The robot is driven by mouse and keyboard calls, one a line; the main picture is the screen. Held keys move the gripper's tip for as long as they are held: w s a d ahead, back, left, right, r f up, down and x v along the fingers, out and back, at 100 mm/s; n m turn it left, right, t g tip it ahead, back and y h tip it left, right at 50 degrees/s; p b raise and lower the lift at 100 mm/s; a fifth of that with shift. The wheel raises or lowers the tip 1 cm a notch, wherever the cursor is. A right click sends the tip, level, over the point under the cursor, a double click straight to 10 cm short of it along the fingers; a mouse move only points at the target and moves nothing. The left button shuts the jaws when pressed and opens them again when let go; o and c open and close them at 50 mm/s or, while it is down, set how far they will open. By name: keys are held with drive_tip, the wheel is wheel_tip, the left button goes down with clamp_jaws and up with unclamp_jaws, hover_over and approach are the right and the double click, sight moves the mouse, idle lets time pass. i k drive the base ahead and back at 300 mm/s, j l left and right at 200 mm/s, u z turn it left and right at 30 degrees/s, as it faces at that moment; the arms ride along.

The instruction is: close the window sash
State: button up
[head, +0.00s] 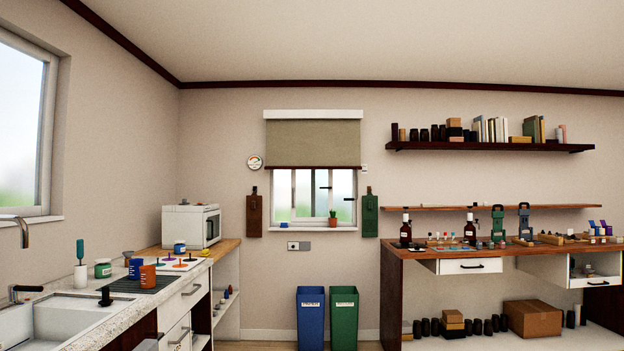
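A small white-framed window (312,225) is in the middle of the back wall. A beige roller blind (313,145) covers its upper part. White upright sash bars (293,196) stand in the visible lower part. Dark handle-like bars (324,187) stick out at its right half. From here I cannot tell clearly how far the sash stands open. A larger white-framed window (22,130) is on the left wall, partly cut off by the picture edge. My gripper is not in view.
A small potted plant (333,219) stands on the sill. Blue (311,318) and green (343,318) bins stand on the floor below. A counter with a sink (50,320) is at left, a wooden workbench (500,247) at right. A white microwave (190,226) sits in the left corner.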

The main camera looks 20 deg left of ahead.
sight(294, 220)
drive_tip(key=i+j+u, duration=0.15)
drive_tip(key=i, duration=0.15)
drive_tip(key=i+j+u, duration=0.2)
drive_tip(key=i, duration=0.15)
drive_tip(key=i+u, duration=0.4)
drive_tip(key=i, duration=2.65)
drive_tip(key=i+z, duration=0.1)
drive_tip(key=i, duration=1.15)
drive_tip(key=i+j, duration=0.2)
drive_tip(key=i, duration=1.05)
drive_tip(key=l+z, duration=0.05)
drive_tip(key=l, duration=0.05)
